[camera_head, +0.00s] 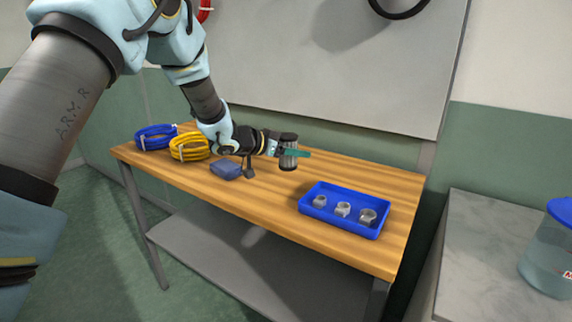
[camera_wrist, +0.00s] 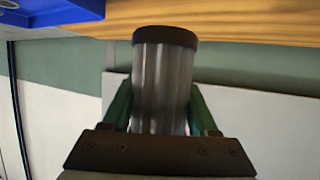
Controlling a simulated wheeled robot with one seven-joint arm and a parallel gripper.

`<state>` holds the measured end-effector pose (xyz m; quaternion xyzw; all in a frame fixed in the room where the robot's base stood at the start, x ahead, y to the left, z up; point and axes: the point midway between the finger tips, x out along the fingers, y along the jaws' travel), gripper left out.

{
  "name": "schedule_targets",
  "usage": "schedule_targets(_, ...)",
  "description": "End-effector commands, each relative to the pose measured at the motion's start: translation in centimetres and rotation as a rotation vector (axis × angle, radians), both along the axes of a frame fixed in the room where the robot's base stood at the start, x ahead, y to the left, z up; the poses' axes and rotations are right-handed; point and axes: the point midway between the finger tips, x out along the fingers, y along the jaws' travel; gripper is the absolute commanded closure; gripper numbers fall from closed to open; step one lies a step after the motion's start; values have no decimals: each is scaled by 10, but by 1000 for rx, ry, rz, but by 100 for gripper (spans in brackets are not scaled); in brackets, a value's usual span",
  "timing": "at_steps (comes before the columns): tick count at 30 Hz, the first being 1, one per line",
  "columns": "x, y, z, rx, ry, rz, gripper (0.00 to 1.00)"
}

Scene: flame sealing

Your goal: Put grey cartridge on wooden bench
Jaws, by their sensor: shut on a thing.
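The grey cartridge (camera_head: 288,157) is a small cylinder with dark ends. My gripper (camera_head: 291,153) is shut on it, with a green finger showing across its side. In the wrist view the cartridge (camera_wrist: 163,85) stands between the two green fingers of my gripper (camera_wrist: 162,108), one on each side. The wooden bench (camera_head: 262,200) lies below, and its edge also shows in the wrist view (camera_wrist: 240,22). The cartridge is over the middle of the bench top. I cannot tell whether its lower end touches the wood.
A blue tray (camera_head: 340,228) with three grey fittings sits at the bench's right front. Blue hose (camera_head: 155,137) and yellow hose (camera_head: 189,147) coils lie at the left. Bare wood shows between block and tray.

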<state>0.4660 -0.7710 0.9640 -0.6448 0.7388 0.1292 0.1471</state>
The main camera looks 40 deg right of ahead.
Motion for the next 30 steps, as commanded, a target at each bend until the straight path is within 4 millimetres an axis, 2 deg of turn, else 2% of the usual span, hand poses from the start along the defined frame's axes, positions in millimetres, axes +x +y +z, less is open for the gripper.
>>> schedule_targets(14,0,0,-52,0,-1,-1,98)
schedule_targets(25,0,0,-58,-2,-1,0,98)
schedule_targets(26,0,0,-57,-2,-2,-1,38)
schedule_targets(30,0,0,-57,-2,-2,-1,22)
